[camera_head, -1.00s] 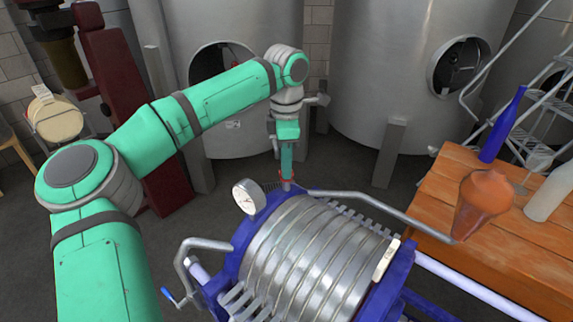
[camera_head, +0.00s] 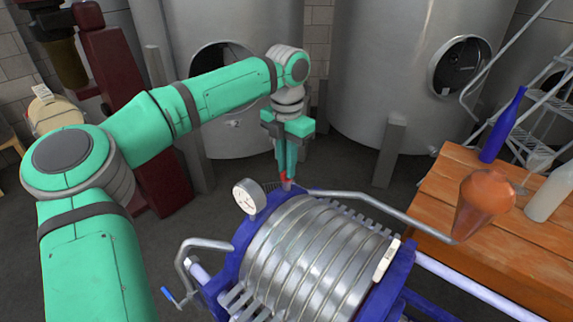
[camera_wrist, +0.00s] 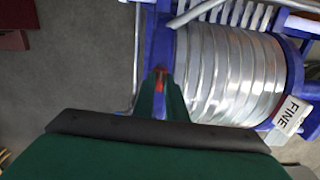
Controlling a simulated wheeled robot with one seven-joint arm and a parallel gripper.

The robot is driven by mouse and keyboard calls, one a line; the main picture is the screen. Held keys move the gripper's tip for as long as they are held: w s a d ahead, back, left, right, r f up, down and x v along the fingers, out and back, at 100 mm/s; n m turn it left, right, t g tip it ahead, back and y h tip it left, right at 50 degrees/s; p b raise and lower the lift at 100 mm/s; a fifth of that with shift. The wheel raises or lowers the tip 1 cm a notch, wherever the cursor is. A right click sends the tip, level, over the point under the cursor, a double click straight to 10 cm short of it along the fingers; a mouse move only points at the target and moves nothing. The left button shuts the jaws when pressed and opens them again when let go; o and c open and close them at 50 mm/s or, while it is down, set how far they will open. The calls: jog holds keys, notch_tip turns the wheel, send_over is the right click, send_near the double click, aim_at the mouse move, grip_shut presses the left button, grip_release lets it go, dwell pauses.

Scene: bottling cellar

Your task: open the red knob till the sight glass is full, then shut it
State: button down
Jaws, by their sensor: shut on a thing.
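The red knob (camera_head: 284,177) sits at the back of the blue-framed filter, where a grey pipe (camera_head: 375,202) starts. My gripper (camera_head: 288,176) points down from above and is shut on the knob. In the wrist view a red bit of the knob (camera_wrist: 159,84) shows between the green fingers (camera_wrist: 161,100); the rest is hidden.
A dial gauge (camera_head: 249,197) stands just left of the knob. The ribbed metal drum (camera_head: 318,258) lies in front, with a "FINE" tag (camera_wrist: 292,113). A wooden table (camera_head: 445,190) at right bears a blue bottle (camera_head: 503,125) and a white bottle (camera_head: 550,193). Steel tanks stand behind.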

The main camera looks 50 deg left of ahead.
jog(key=shift+n, duration=0.3)
jog(key=c, duration=1.8)
grip_release()
jog(key=shift+w, duration=0.1)
jog(key=shift+s+a, duration=0.2)
jog(key=shift+s, duration=0.05)
jog(key=shift+w+d+r, duration=0.15)
jog(key=shift+w+d, duration=0.05)
jog(key=shift+d, duration=0.05)
jog(key=shift+r, duration=0.4)
notch_tip(320, 180, up, 10)
jog(key=shift+s+a+f, duration=0.15)
jog(key=shift+s+a, duration=0.1)
jog(key=shift+a, duration=0.05)
jog(key=shift+w, duration=0.15)
